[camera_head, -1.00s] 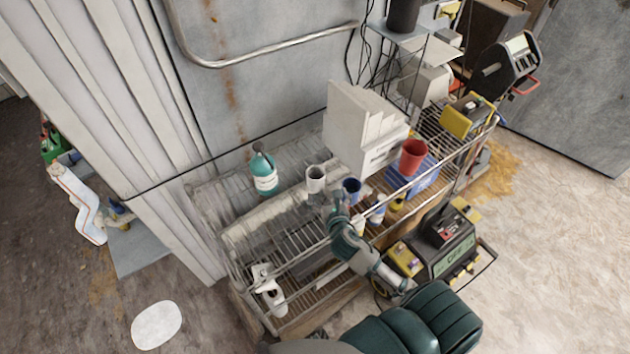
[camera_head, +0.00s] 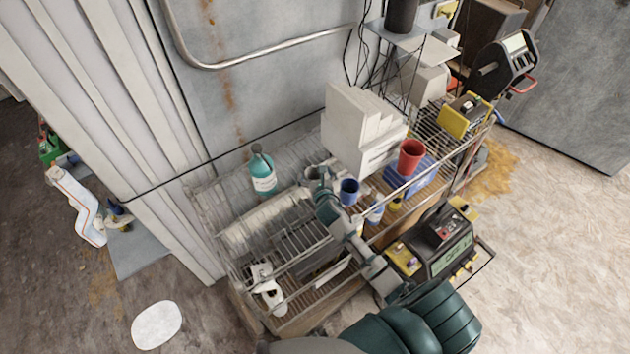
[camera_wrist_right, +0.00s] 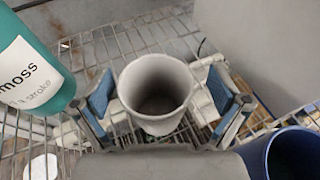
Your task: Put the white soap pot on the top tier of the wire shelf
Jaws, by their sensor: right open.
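The white soap pot (camera_head: 317,173) stands upright on the wire shelf (camera_head: 240,225), near the left end of the white boxes. In the right wrist view the pot (camera_wrist_right: 155,88) is open-topped, with wire mesh behind and below it. My right gripper (camera_head: 319,186) is open and around the pot, its blue-padded fingers (camera_wrist_right: 161,97) on either side with visible gaps. The gripper partly hides the pot in the head view. My left gripper is not in view.
A teal bottle (camera_head: 262,172) stands left of the pot. A blue cup (camera_head: 349,191) is close on the right, with a red cup (camera_head: 411,157) farther right. White boxes (camera_head: 350,125) stand behind. A white dispenser (camera_head: 268,290) sits at the shelf's front left.

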